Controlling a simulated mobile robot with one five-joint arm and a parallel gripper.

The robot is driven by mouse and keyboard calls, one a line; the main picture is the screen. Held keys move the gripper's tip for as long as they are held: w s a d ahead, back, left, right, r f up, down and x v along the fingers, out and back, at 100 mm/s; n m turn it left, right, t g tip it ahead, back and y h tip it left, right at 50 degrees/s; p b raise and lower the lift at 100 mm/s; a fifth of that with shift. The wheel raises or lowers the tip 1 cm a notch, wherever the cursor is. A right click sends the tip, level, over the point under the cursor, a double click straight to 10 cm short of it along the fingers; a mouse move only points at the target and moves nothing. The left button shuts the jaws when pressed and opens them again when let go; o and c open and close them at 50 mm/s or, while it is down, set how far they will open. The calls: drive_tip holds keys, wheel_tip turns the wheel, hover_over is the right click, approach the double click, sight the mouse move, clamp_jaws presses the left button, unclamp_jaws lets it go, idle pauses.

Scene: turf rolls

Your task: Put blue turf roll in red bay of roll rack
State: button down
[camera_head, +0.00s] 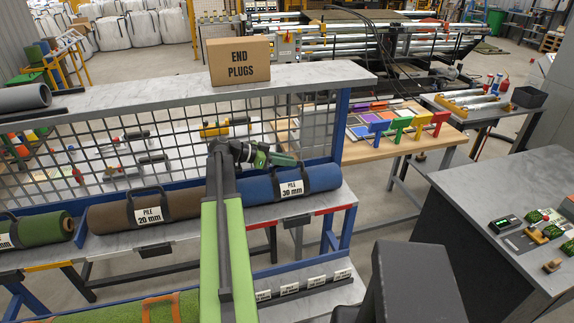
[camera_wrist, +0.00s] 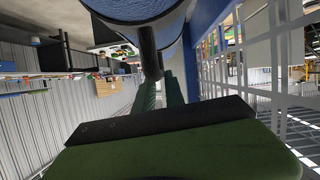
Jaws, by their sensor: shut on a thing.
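The blue turf roll (camera_head: 300,182), with a black carry handle and a "PILE 30 mm" label, lies at the right end of the roll rack's (camera_head: 170,232) grey shelf. A red strip (camera_head: 338,209) marks the shelf's front edge below it, so it appears to lie in the red bay. Whether it rests fully on the shelf is hard to tell. My gripper (camera_head: 284,161) is above the roll, shut on its handle. In the wrist view the green fingers (camera_wrist: 158,84) close around the black handle (camera_wrist: 148,48), with the blue roll (camera_wrist: 130,8) beyond.
A blue rack post (camera_head: 348,228) stands at the right end. Wire mesh backs the shelf; an end plugs box (camera_head: 238,61) stands on top.

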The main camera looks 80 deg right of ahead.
drive_tip(key=c, duration=1.8)
unclamp_jaws()
drive_tip(key=shift+f, duration=0.15)
drive_tip(key=shift+c, duration=0.2)
drive_tip(key=o, duration=0.4)
drive_tip(key=shift+o, duration=0.2)
drive_tip(key=shift+r, duration=0.3)
drive_tip(key=p+v, duration=0.4)
drive_tip(key=v, duration=0.8)
drive_tip(key=shift+s, duration=0.1)
